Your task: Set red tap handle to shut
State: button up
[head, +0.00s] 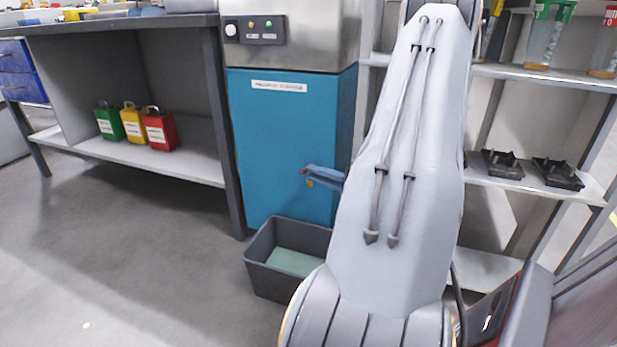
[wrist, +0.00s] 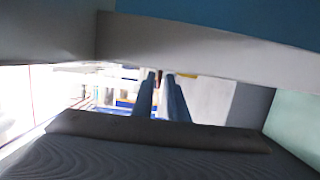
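My gripper (head: 318,173) shows in the head view as blue fingers reaching left from behind my arm, in front of the blue cabinet (head: 280,150) and above the dark bin. A small yellow-orange spot shows just under the fingertips; I cannot tell what it is. In the wrist view, the two blue fingers of my gripper (wrist: 160,76) run side by side with a narrow gap between them. A tiny dark spot shows at the tips, too small to name. I see nothing clearly held.
A dark grey bin (head: 262,265) with a green inside bottom stands at the cabinet's foot. A workbench (head: 120,22) is at left, with green, yellow and red (head: 160,130) boxes on its lower shelf. A shelf rack (head: 545,78) stands at right. The floor at left is clear.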

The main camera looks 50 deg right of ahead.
jog(key=shift+w+a+b, duration=0.25)
jog(key=shift+w+b, duration=0.05)
jog(key=shift+w, duration=0.85)
grip_shut()
